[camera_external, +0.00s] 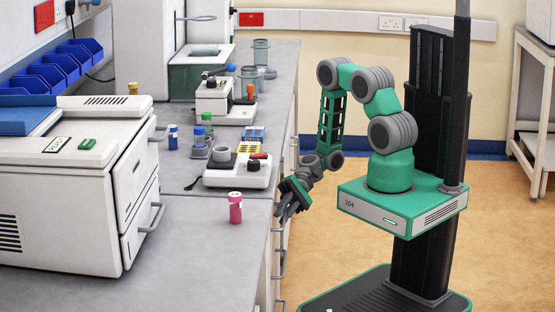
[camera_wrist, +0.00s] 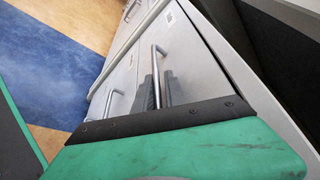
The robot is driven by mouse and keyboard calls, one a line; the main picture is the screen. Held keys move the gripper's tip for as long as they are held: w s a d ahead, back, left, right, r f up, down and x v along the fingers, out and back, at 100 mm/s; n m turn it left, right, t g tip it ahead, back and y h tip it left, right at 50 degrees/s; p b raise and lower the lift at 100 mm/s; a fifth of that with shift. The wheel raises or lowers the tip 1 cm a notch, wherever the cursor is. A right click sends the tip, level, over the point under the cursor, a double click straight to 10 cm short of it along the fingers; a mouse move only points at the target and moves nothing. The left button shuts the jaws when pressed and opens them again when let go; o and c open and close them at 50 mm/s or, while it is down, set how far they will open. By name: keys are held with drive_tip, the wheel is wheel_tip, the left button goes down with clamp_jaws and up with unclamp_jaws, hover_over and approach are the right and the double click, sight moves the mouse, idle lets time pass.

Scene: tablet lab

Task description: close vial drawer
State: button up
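The grey bench (camera_external: 200,275) has pale drawer fronts with metal bar handles along its right side. In the wrist view a pale drawer front (camera_wrist: 190,60) fills the middle, with an upright-looking bar handle (camera_wrist: 157,60). I cannot tell which front is the vial drawer or how far any drawer stands out. My gripper (camera_external: 285,210) points down beside the bench's right edge, near the fronts. In the wrist view my two dark fingers (camera_wrist: 159,90) stand a little apart, with the handle seen between them. Contact with it is unclear. No held object shows.
A pink-red vial (camera_external: 235,207) stands near the bench edge, left of my gripper. A white instrument (camera_external: 238,172) and a large white machine (camera_external: 70,210) also stand on the bench. The tan floor (camera_external: 500,235) at right is clear. A white shelf (camera_external: 540,130) stands far right.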

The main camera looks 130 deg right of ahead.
drive_tip(key=v, duration=0.8)
